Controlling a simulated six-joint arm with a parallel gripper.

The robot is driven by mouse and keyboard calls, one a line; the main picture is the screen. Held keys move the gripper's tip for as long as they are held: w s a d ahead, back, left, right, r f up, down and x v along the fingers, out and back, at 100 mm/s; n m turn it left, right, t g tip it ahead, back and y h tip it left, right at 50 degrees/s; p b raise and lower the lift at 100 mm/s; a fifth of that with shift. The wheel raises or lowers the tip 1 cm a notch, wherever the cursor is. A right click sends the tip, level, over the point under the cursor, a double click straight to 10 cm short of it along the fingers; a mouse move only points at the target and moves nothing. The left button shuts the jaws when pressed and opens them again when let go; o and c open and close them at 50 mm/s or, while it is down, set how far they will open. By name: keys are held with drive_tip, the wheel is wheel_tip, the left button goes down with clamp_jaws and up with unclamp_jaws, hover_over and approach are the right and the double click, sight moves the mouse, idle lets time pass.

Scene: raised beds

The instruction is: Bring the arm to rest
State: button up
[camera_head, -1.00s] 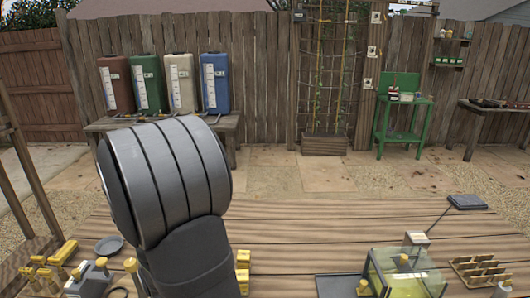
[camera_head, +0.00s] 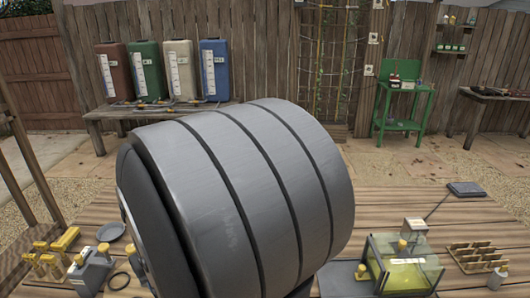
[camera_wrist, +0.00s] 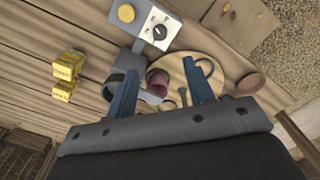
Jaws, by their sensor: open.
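In the wrist view my gripper (camera_wrist: 158,68) is open, with its two blue fingers spread apart. It hangs over a round tan board on the wooden table, and a small reddish cup (camera_wrist: 157,82) shows between the fingers. I cannot tell the height of the fingers above the cup. Nothing is clearly held. In the head view a large grey ribbed link of my arm (camera_head: 245,190) fills the middle, and the gripper is out of sight there.
The plank table (camera_head: 440,222) carries a yellow-windowed box (camera_head: 405,270) and a rack (camera_head: 475,257) at right, and yellow-topped items (camera_head: 48,262) at left. A grey box with a dial (camera_wrist: 155,32) and yellow blocks (camera_wrist: 67,75) lie near the gripper. Coloured tanks (camera_head: 165,70) stand behind.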

wheel_tip(320, 180, down, 14)
drive_tip(key=shift+f, duration=0.1)
drive_tip(key=shift+r+n, duration=0.2)
drive_tip(key=shift+n, duration=0.3)
drive_tip(key=n, duration=0.5)
drive_tip(key=shift+n, duration=0.3)
drive_tip(key=n, duration=0.3)
drive_tip(key=shift+n, duration=2.1)
drive_tip(key=shift+r, duration=0.1)
idle(1.7)
